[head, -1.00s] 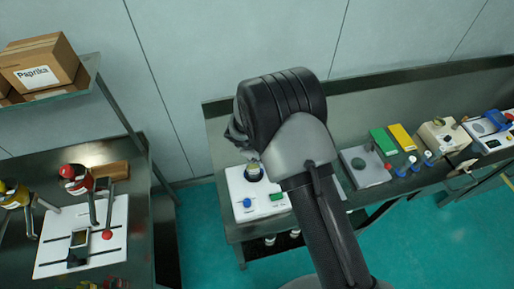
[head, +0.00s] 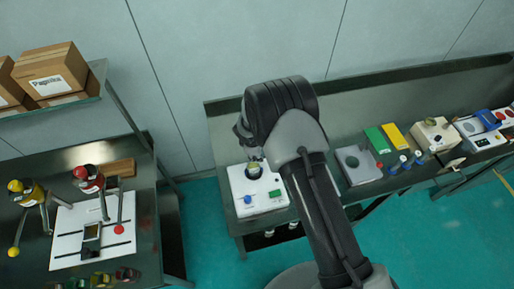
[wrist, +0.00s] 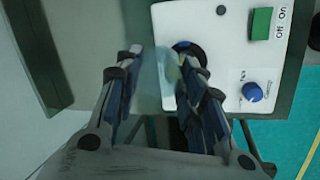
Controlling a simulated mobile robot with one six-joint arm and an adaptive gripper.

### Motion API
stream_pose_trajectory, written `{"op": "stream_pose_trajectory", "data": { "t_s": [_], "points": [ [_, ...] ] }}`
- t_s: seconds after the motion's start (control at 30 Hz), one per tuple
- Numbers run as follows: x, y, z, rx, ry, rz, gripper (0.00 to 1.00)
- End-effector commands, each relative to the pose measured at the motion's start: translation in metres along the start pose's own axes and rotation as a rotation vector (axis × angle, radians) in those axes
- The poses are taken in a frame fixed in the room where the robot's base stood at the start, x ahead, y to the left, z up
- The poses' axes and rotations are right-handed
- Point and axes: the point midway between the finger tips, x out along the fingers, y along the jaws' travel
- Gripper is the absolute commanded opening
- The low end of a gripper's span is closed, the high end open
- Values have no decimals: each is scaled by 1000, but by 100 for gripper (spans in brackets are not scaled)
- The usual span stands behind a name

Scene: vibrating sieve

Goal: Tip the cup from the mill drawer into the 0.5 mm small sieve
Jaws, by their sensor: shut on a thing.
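My gripper (wrist: 160,60) is shut on a pale translucent cup (wrist: 150,82), which stands out blurred between the fingers in the wrist view. In the wrist view the machine (wrist: 222,62) lies beyond the fingertips, with a dark round part (wrist: 184,46) partly hidden behind the right finger. In the head view the gripper hangs above the machine's back, mostly hidden by my arm. I cannot tell the sieve's mesh size or what the cup holds.
Right of my arm, a grey plate device (head: 356,176), a green box (head: 377,139), a yellow box (head: 394,134) and small bottles stand on the bench. A left bench (head: 160,234) holds a white board and red and yellow devices. Boxes (head: 47,70) sit on a shelf.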

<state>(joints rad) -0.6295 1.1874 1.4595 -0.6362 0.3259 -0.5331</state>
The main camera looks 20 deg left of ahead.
Motion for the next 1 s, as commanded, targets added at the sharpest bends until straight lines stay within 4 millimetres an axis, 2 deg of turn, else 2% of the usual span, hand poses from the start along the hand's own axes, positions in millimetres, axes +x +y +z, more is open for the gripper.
{"op": "stream_pose_trajectory", "data": {
  "t_s": [0.2,1.0],
  "points": [
    [-4,1,1,3,14,-14,14],
    [-16,10,6,44,212,-270,14]
  ]
}}
